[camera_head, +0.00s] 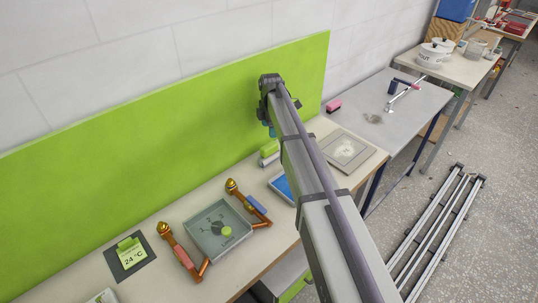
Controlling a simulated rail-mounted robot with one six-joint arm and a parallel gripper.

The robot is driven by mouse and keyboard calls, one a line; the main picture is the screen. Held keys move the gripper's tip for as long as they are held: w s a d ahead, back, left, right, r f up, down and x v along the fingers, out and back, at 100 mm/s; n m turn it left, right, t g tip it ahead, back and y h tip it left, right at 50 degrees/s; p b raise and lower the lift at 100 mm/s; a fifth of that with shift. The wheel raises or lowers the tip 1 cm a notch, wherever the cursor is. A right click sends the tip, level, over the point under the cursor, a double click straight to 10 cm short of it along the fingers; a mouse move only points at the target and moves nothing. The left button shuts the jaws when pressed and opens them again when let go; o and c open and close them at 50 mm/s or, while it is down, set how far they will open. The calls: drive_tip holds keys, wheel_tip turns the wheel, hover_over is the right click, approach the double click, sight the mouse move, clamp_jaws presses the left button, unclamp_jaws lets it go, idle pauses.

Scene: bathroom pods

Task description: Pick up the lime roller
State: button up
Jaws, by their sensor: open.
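What looks like the lime roller (269,149) lies on the pale bench, close to the lime green back panel. It is small in the picture and a paler strip runs along its front side. My gripper (271,131) hangs from the far end of my arm, just above and behind the roller in the picture. It is small and partly hidden by my arm, so its fingertips do not show clearly. It looks apart from the roller, and I see nothing held in it.
A blue tray (283,186) is partly behind my arm. A grey tray (193,231) stands between orange-brown jointed holders (180,250). A 24 °C card (131,254) lies at the left. A square plate (346,150) lies right of my arm. The lime panel (150,150) closes the back.

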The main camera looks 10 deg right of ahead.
sight(269, 145)
drive_tip(key=n, duration=0.2)
drive_tip(key=shift+w+n, duration=0.15)
drive_tip(key=shift+n, duration=0.25)
drive_tip(key=shift+s+r+n, duration=0.1)
drive_tip(key=shift+s+n, duration=0.15)
drive_tip(key=shift+n, duration=0.55)
wheel_tip(269, 145, down, 6)
drive_tip(key=b, duration=0.6)
drive_tip(key=f+b, duration=0.5)
drive_tip(key=shift+s+a+f, duration=0.1)
drive_tip(key=shift+a+f, duration=0.1)
drive_tip(key=shift+a, duration=0.1)
drive_tip(key=shift+r, duration=0.25)
drive_tip(key=c, duration=1.1)
wheel_tip(269, 145, up, 10)
drive_tip(key=p, duration=1)
drive_tip(key=shift+r+p, duration=0.2)
drive_tip(key=shift+p, duration=0.1)
drive_tip(key=shift+f, duration=0.2)
